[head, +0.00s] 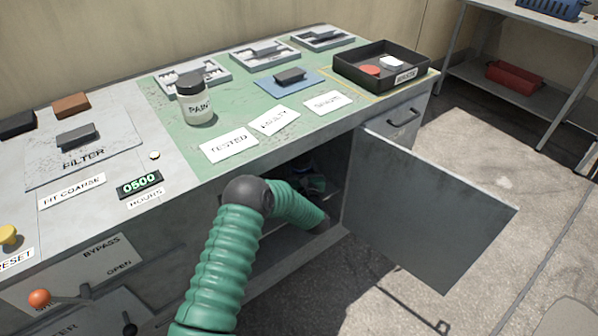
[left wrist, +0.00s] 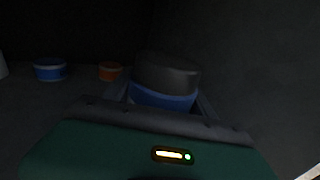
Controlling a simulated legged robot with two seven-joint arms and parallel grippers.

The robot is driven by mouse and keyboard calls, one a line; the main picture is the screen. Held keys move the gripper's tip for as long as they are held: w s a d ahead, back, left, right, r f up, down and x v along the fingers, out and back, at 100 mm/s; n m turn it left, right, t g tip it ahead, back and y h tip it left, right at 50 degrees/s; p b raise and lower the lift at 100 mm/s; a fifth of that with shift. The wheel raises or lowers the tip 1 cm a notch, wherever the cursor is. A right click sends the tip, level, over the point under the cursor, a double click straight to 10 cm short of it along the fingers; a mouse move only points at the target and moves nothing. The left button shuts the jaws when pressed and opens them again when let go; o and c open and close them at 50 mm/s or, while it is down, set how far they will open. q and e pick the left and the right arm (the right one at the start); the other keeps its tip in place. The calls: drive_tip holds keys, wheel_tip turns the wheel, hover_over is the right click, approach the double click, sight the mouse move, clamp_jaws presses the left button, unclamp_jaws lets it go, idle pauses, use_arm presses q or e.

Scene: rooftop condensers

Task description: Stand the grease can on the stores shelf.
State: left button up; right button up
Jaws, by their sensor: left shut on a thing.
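My left arm reaches through the open cabinet door into the dark cabinet under the bench. In the left wrist view my left gripper (left wrist: 163,105) is shut on a blue can with a dark top (left wrist: 166,75), taken as the grease can; no label is readable. Its base is hidden behind the gripper, so I cannot tell whether it touches a surface. In the head view the gripper and can are mostly lost in shadow inside the cabinet. Which surface is the stores shelf is not marked. My right gripper is not in view.
Inside the cabinet a blue tin (left wrist: 50,69) and an orange tin (left wrist: 110,71) stand left of the can. The cabinet door (head: 430,210) swings out to the right. A jar (head: 197,105) and a black tray (head: 425,72) stand on the bench. A rack (head: 475,80) stands far right.

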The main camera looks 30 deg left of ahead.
use_arm(q)
wheel_tip(320, 180, down, 2)
drive_tip(key=shift+r, duration=0.2)
drive_tip(key=o, duration=1.8)
drive_tip(key=shift+c, duration=0.2)
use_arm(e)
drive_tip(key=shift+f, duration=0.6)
